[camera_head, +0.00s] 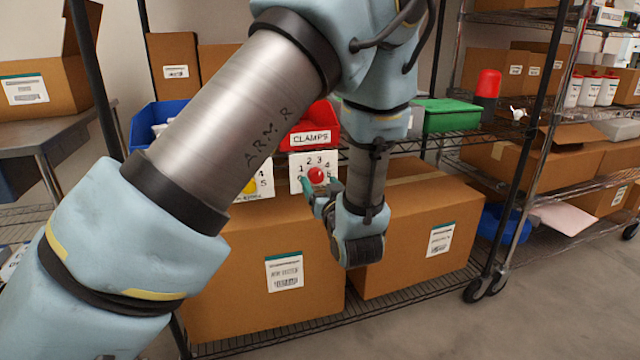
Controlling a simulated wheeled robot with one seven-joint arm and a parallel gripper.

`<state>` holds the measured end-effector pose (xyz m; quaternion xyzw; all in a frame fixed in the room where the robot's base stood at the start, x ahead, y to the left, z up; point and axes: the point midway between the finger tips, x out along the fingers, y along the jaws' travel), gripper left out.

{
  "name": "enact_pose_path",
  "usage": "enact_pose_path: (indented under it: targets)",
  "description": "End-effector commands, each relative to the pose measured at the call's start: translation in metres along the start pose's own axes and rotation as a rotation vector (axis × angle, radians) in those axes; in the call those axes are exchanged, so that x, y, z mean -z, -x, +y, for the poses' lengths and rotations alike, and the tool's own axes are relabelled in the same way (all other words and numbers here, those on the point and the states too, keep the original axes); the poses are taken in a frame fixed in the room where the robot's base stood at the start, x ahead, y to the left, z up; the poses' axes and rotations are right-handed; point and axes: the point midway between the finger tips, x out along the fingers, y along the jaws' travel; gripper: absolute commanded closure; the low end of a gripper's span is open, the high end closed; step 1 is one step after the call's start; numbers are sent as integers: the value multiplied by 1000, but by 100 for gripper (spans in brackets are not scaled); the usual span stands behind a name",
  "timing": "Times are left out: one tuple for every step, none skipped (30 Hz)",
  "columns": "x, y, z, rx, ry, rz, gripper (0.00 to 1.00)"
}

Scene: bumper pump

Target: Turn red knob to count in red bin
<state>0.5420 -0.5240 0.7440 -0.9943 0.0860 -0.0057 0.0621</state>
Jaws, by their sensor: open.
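The red knob (316,175) sits on a white dial plate (297,161) with black numerals around it. Its pointer direction is too small to tell. The red bin (322,115), labelled CLAMPS, stands on the shelf just above the plate. My gripper (312,190) is just below and beside the red knob, with teal fingertips by the plate. It is open and does not visibly hold anything. Whether a fingertip touches the knob, I cannot tell.
A second dial plate with a yellow knob (249,187) is partly hidden by my arm. A blue bin (143,128) stands left, a green bin (449,116) right. Large cardboard boxes (415,205) fill the shelf below. A black rack post (527,150) rises at right.

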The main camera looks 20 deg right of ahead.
Motion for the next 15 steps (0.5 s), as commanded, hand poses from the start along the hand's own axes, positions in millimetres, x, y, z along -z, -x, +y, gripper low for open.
enact_pose_path:
  targets:
    - [0,-3,0,1,0,0,26]
    - [0,-4,0,1,0,0,26]
    - [0,-5,0,1,0,0,26]
    - [0,-6,0,0,0,0,26]
    - [0,-6,0,0,0,0,26]
    - [0,-6,0,0,0,0,26]
    - [0,-6,0,0,0,0,26]
    - [0,-6,0,0,0,0,26]
    - [0,-6,0,-1,0,0,26]
    - [0,-6,0,0,0,0,26]
    - [0,-6,0,0,0,0,26]
    - [0,-6,0,0,0,0,30]
    - [0,-6,0,0,0,0,33]
    - [0,-6,0,0,0,0,37]
    - [0,-6,0,0,0,0,41]
